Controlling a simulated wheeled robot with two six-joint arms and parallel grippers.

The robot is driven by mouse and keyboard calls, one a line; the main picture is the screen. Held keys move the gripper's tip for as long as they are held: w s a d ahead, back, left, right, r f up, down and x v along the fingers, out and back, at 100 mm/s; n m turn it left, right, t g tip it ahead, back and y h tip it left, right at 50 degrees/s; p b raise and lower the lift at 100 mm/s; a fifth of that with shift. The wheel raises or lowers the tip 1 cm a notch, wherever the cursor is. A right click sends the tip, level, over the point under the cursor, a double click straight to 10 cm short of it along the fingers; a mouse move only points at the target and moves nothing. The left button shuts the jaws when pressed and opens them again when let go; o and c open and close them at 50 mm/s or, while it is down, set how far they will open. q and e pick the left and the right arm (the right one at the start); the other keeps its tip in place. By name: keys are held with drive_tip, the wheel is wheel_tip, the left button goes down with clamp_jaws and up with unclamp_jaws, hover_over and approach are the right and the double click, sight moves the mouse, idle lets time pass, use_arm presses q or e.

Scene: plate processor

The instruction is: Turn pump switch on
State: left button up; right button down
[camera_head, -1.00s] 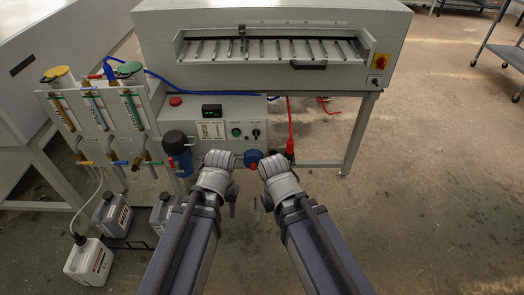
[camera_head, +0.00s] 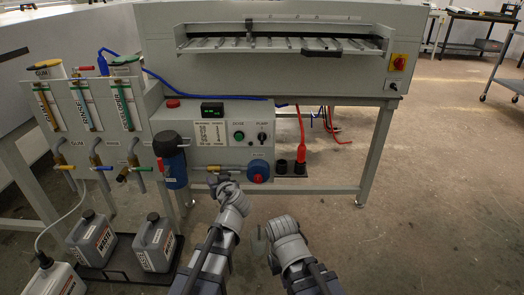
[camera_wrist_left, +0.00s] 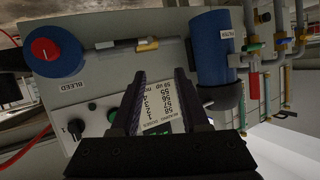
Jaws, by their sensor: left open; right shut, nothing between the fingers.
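The pump switch (camera_head: 262,138) is a small black knob under the PUMP label on the grey control panel (camera_head: 212,160). A green button (camera_head: 239,136) sits to its left. In the left wrist view, which is upside down, the pump switch (camera_wrist_left: 76,128) is left of my fingers and partly close to the gripper body. My left gripper (camera_head: 219,177) is open and empty in front of the panel, below the switch and to its left. In the wrist view, its fingers (camera_wrist_left: 164,88) frame the printed label. My right gripper (camera_head: 270,226) is shut and empty, lower right, clear of the panel; its fingertips are hard to make out.
A blue bleed valve with a red centre (camera_head: 258,171) and a blue filter housing (camera_head: 171,160) stick out near the left gripper. A red plug (camera_head: 301,152) stands right of the panel. Grey waste canisters (camera_head: 154,243) stand lower left.

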use_arm(q)
drive_tip(key=w+d+r+m+t+h, duration=0.25)
drive_tip(key=w+d+r+t, duration=0.2)
drive_tip(key=d, duration=0.35)
drive_tip(key=m+t+h, duration=0.1)
drive_tip(key=h, duration=0.3)
approach(262, 138)
drive_tip(key=shift+y, duration=0.25)
drive_tip(key=shift+w+d, duration=0.2)
drive_tip(key=shift+w, duration=4.05)
clamp_jaws()
